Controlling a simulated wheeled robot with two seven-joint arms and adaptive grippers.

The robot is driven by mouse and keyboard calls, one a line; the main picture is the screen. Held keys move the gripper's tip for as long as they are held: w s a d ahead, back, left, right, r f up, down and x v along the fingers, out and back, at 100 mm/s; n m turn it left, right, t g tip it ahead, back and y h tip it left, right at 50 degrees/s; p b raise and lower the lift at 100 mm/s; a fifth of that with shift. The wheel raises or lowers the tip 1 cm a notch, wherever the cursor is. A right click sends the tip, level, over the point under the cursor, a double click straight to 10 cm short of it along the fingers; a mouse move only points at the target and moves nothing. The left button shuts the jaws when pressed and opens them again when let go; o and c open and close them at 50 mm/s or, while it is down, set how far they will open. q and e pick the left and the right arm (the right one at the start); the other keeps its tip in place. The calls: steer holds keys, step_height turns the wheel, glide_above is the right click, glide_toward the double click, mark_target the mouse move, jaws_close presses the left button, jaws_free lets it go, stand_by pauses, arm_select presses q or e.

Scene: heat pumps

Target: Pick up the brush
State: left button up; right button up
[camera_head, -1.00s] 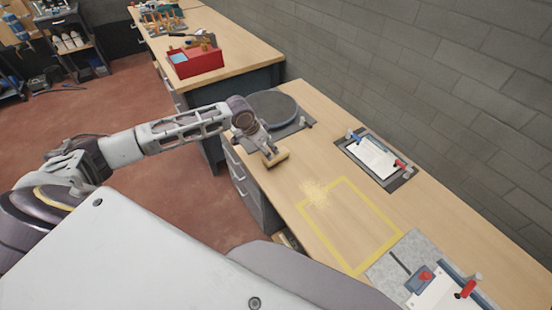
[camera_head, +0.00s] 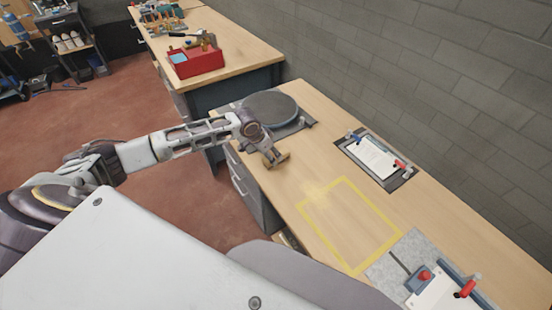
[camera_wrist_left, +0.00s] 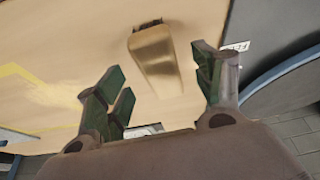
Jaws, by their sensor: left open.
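The brush (camera_head: 277,161) lies on the wooden workbench (camera_head: 290,179) near its front edge. In the head view it is partly covered by my left gripper (camera_head: 268,151). In the left wrist view the brush (camera_wrist_left: 158,54) shows its tan wooden back and a bit of dark bristle. My left gripper (camera_wrist_left: 163,77) is open, with its green-padded fingers on either side of the brush's line. The brush lies past the fingertips, and no contact shows. My right gripper is not seen.
A round dark turntable (camera_head: 270,105) stands behind the left gripper. A yellow-taped rectangle (camera_head: 377,213) with pale dust is to the right. A clipboard plate (camera_head: 375,157) lies near the wall. A red toolbox (camera_head: 196,62) sits on the far bench.

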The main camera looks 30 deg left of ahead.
mark_target(273, 156)
arm_select(q)
steer(key=shift+x, duration=2.15)
steer(key=c, duration=1.2)
